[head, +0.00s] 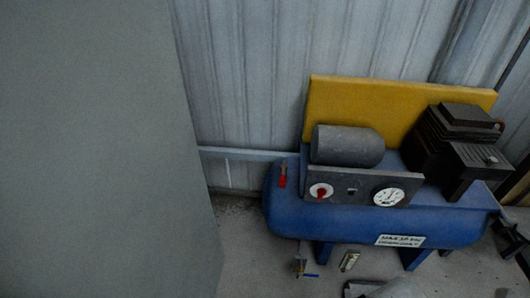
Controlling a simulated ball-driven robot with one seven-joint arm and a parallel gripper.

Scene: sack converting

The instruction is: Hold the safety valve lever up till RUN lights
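A blue compressor tank (345,222) stands on short legs against the corrugated wall in the head view. A small upright red part (283,177), which looks like the safety valve lever, stands on the tank's left end; its exact tilt is too small to tell. A grey control panel (337,198) on the tank's front carries a red knob (321,192) on a white disc, a small dark round part (352,189) and a white dial gauge (389,196). I see no lit lamp and cannot read a RUN label. My gripper is not in view.
A large grey flat surface (95,150) fills the left side. A grey motor (347,145), a yellow guard (345,103) and a dark pump (450,145) sit above the tank. A blue-handled valve (305,273) is low in front. Air left of the red part is clear.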

